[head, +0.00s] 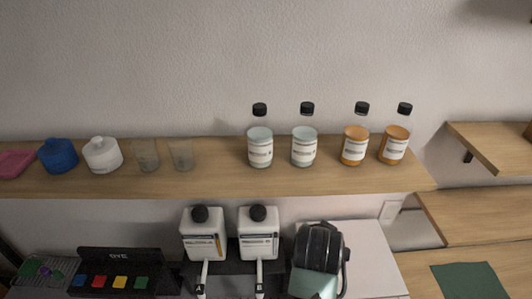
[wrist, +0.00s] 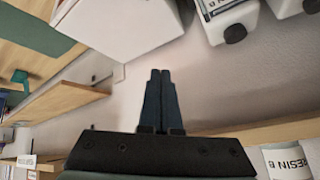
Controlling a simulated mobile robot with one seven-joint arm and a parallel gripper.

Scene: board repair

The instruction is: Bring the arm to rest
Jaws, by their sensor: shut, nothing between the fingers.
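My gripper (wrist: 160,74) shows in the wrist view with its two dark fingers pressed together and nothing between them. It is in free air in front of a pale wall and touches nothing that I can see. My arm and gripper are not visible in the head view.
A wooden shelf (head: 220,182) holds several capped bottles, two glasses (head: 146,155), a white jar (head: 102,155) and a blue jar (head: 58,156). Below stand two white dispensers (head: 203,240), a dye box (head: 120,272) and a dark machine (head: 320,249). A green mat (head: 469,281) lies at right.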

